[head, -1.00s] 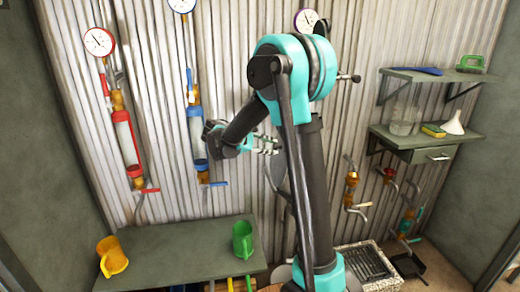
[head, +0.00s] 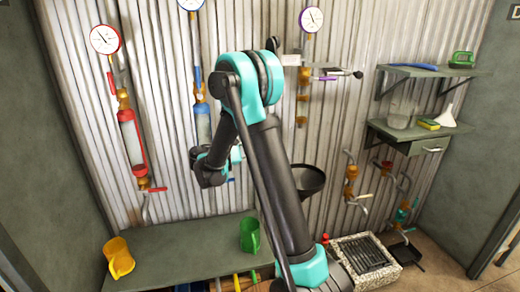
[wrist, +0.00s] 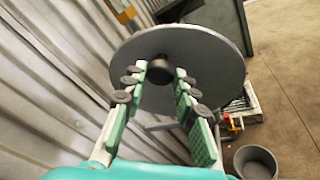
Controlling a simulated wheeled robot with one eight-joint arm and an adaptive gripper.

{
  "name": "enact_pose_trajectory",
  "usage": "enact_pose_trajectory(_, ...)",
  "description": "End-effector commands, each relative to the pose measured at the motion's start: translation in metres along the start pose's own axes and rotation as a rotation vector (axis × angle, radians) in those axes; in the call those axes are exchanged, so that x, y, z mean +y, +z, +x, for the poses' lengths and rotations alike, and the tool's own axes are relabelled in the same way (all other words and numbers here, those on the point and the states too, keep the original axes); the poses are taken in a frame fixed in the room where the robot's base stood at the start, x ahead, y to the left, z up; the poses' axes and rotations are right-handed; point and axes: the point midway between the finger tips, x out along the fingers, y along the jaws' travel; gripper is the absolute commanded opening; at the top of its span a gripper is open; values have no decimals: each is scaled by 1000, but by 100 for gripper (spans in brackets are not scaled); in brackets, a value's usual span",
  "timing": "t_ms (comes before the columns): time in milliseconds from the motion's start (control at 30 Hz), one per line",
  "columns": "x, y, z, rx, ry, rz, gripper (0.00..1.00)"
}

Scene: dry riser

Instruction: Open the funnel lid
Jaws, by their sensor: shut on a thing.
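In the wrist view my gripper (wrist: 160,78) has its teal fingers closed around the dark knob (wrist: 158,92) of a large grey round disc, the funnel lid (wrist: 215,62). The lid fills the upper middle, beyond the fingertips. In the head view a dark funnel (head: 309,181) shows against the corrugated wall, right of my arm, with its rim and hollow inside in sight. My gripper (head: 236,155) is partly hidden behind my arm there, and the lid is hidden. I cannot tell whether lid and funnel are joined.
A green bench (head: 185,250) with a yellow jug (head: 118,258) and green jug (head: 250,235) stands at lower left. Gauges and pipes with valves line the wall. Shelves (head: 425,135) are at right. A stone-rimmed grate (head: 365,258) lies below. A grey bucket (wrist: 256,162) shows in the wrist view.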

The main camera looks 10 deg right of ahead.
Motion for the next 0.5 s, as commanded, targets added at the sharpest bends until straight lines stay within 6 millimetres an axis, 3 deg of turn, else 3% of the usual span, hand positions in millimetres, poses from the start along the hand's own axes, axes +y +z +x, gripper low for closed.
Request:
enact_pose_trajectory(133, 0, -1, 0, 4, -1, 0, 0)
enact_pose_trajectory(167, 0, -1, 0, 4, -2, 0, 29)
enact_pose_trajectory(300, 0, -1, 0, 3, -1, 0, 47)
enact_pose_trajectory(500, 0, -1, 0, 3, -1, 0, 48)
